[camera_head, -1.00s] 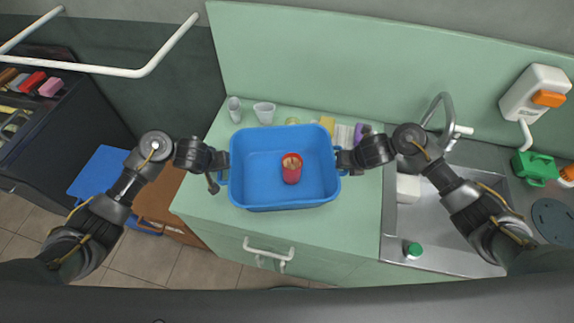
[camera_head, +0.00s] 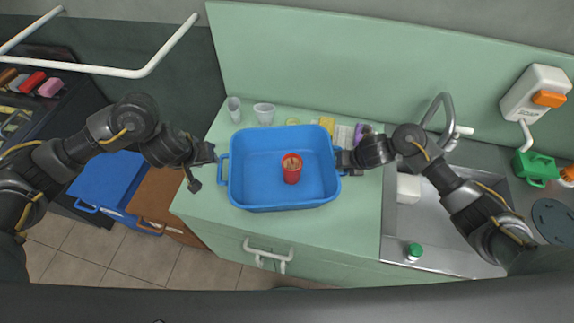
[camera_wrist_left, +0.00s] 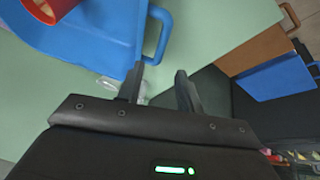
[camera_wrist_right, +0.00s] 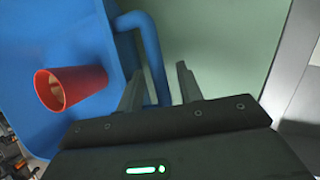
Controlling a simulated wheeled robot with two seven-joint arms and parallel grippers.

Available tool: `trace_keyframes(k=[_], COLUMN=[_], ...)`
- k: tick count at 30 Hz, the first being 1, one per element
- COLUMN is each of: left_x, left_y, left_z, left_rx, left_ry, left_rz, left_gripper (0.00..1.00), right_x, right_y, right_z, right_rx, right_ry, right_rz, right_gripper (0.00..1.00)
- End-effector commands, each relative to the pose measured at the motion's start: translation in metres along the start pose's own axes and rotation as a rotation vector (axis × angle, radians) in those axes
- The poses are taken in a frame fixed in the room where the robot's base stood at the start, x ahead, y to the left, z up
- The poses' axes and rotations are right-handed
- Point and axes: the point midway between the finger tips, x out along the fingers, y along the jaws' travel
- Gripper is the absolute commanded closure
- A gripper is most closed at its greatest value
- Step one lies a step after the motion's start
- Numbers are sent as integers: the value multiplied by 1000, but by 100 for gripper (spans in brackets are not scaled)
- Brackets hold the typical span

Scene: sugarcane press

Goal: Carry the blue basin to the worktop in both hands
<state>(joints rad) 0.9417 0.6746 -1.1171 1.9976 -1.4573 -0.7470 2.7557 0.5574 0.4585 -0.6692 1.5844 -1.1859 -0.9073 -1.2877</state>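The blue basin (camera_head: 262,205) rests upright on the green worktop (camera_head: 330,235), with a red cup (camera_head: 291,170) standing inside it. The basin also shows in the left wrist view (camera_wrist_left: 95,35) and the right wrist view (camera_wrist_right: 80,45). My left gripper (camera_head: 213,153) is open and empty, just left of the basin and apart from its left handle (camera_head: 223,170). In the left wrist view that handle (camera_wrist_left: 161,32) lies beyond the fingertips. My right gripper (camera_head: 342,160) is open at the right handle, whose bar (camera_wrist_right: 155,60) runs between its parted fingers in the right wrist view.
Clear cups (camera_head: 264,112) and small items stand along the back of the worktop. A sink (camera_head: 440,225) with a tap (camera_head: 440,110) is at right. Blue (camera_head: 105,180) and brown (camera_head: 160,200) boxes stand on the floor at left. The worktop's front is clear.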

Motion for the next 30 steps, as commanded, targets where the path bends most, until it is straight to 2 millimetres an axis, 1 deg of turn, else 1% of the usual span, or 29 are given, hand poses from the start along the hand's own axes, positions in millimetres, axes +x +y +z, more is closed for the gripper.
trace_keyframes(k=[1, 4, 11, 14, 17, 20, 21, 24, 27, 30], left_x=[-5, -10, -13, -13, -13, -13, -13, -13, -13, -12], left_y=[0, -1, -1, -1, -1, -1, -1, -1, -1, -1], left_z=[-1, 0, 1, 1, 1, 1, 1, 1, 1, 1], left_rx=[3, 1, -2, -2, -1, -1, -1, -1, -1, -1], left_ry=[2, 1, -2, -2, -2, -2, -2, -2, -2, -2], left_rz=[0, -1, -2, -2, -2, -2, -2, -2, -2, -2], left_gripper=[64, 64, 64, 64, 64, 64, 64, 64, 64, 64], right_x=[0, 0, 0, -4, -16, -33, -42, -63, -79, -92], right_y=[0, 0, 0, 0, 1, 0, 0, -1, 0, -2], right_z=[0, 0, 0, 1, 2, 2, 4, 3, 5, 2], right_rx=[0, 0, 0, -1, -2, -4, -8, -9, -11, -7], right_ry=[0, 0, 0, -1, -3, -5, -10, -8, -11, -5], right_rz=[0, 0, 0, 1, 3, 0, 0, -3, -1, -5], right_gripper=[64, 64, 64, 64, 64, 64, 64, 64, 64, 64])
